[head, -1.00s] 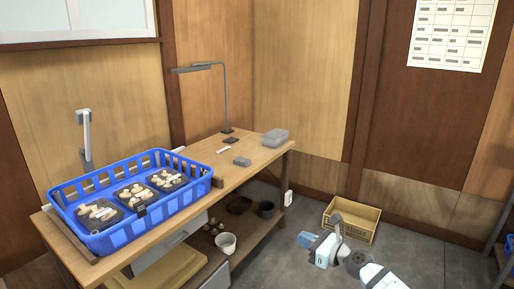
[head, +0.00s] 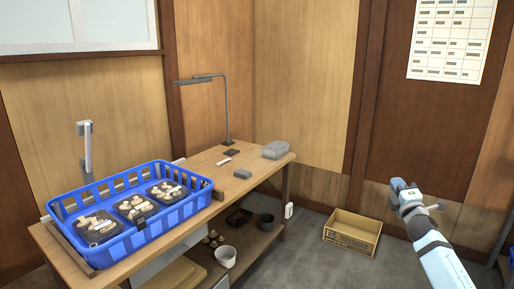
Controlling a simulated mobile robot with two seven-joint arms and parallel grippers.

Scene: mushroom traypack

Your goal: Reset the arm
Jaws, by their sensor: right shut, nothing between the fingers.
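My right gripper (head: 397,184) is at the right of the head view, raised in free space over the floor and well apart from the workbench. It is shut and empty. The light blue and white arm behind it comes up from the lower right edge. My left gripper is out of view. A blue crate (head: 150,229) sits on the left end of the wooden workbench (head: 215,167). Three dark trays of mushrooms lie in it: a left one (head: 98,228), a middle one (head: 134,206) and a right one (head: 164,192).
A desk lamp (head: 227,112), a grey box (head: 276,150) and small items stand on the bench's far end. A white bucket (head: 226,257) and a dark pot (head: 266,222) are on the lower shelf. An open cardboard box (head: 351,236) lies on the floor. The floor between is clear.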

